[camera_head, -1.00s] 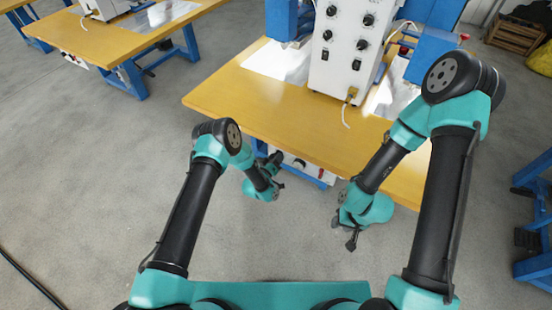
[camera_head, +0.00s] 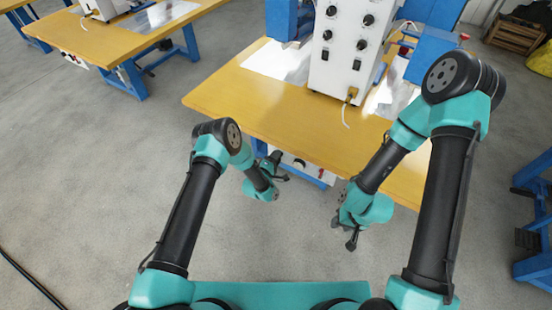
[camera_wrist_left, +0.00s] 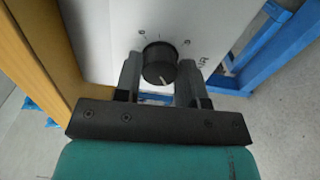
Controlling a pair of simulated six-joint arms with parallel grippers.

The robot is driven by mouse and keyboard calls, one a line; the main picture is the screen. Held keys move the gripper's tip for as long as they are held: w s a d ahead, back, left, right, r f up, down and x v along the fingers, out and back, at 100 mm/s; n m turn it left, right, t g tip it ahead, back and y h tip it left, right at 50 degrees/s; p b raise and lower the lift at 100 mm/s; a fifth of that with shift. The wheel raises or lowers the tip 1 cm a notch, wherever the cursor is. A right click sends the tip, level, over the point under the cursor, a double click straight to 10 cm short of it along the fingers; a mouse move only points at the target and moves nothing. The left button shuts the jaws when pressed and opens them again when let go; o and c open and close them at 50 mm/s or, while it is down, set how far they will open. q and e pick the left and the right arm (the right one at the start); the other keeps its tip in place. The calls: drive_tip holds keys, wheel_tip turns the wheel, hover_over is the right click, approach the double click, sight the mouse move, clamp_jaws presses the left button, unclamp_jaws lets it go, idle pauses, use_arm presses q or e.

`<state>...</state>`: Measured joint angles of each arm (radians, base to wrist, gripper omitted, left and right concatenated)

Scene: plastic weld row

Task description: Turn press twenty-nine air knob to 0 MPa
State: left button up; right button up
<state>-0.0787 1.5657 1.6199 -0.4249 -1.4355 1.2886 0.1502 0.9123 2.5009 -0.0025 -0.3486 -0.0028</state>
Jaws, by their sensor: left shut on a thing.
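The black air knob (camera_wrist_left: 159,64) sits on a white panel (camera_wrist_left: 105,35) in the left wrist view. A light pointer mark on its face points down and slightly right. Small scale marks and partly hidden lettering surround it. My left gripper (camera_wrist_left: 160,78) is shut on the knob, one finger on each side. In the head view my left gripper (camera_head: 279,167) is at the white box under the table's front edge, hiding part of it. My right gripper (camera_head: 344,233) hangs empty with its fingers apart, in front of the table and above the floor.
The yellow table (camera_head: 235,103) overhangs the panel. A white control box (camera_head: 343,50) with several black knobs stands on top. Another workstation (camera_head: 120,45) stands at the back left.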

use_arm(q)
drive_tip(key=shift+n, duration=0.8)
drive_tip(key=o, duration=0.9)
drive_tip(key=shift+s+a, duration=0.1)
drive_tip(key=v, duration=1.7)
drive_tip(key=shift+s, duration=0.1)
